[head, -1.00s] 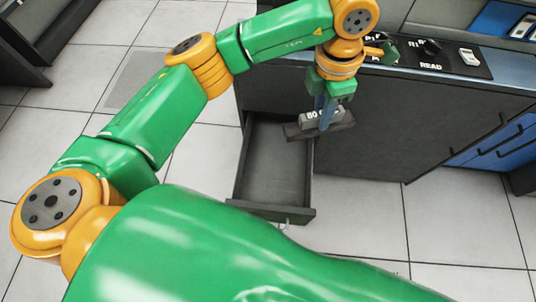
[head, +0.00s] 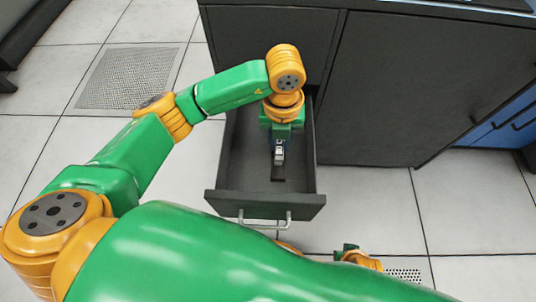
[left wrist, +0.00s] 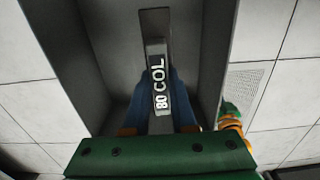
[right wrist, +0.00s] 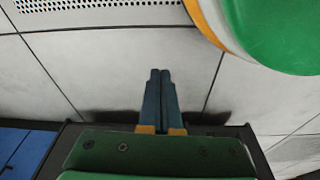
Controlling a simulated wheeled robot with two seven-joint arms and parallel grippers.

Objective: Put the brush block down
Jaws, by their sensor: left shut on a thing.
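The dark drawer front (head: 265,203) with its metal handle (head: 265,222) faces me. The dark cabinet panel (head: 400,90) stands right of the drawer. The drawer floor left of the block is bare. Grey floor tiles surround the cabinet.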

